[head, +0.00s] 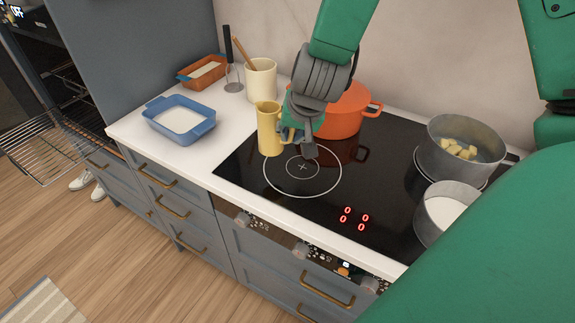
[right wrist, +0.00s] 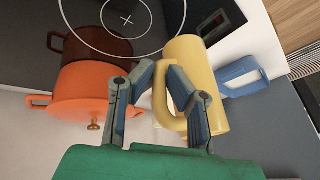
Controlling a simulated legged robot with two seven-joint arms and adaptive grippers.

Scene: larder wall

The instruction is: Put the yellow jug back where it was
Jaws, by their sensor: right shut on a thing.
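The yellow jug (head: 268,130) is upright at the left rear part of the black hob (head: 230,165), near the white counter. I cannot tell whether its base touches the surface. My right gripper (head: 295,135) is at the jug's right side, shut on its handle. In the right wrist view the jug (right wrist: 204,85) stands between and beyond the fingers (right wrist: 160,95), with its handle at the fingertips. My left gripper is not in view.
An orange pot (head: 345,115) stands close right of my right gripper. Two grey pots (head: 462,165) (head: 440,225) are at the hob's right. A blue dish (head: 180,140), a cream crock (head: 260,88) and a terracotta dish (head: 190,82) stand on the counter (head: 130,130). The front middle of the hob is clear.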

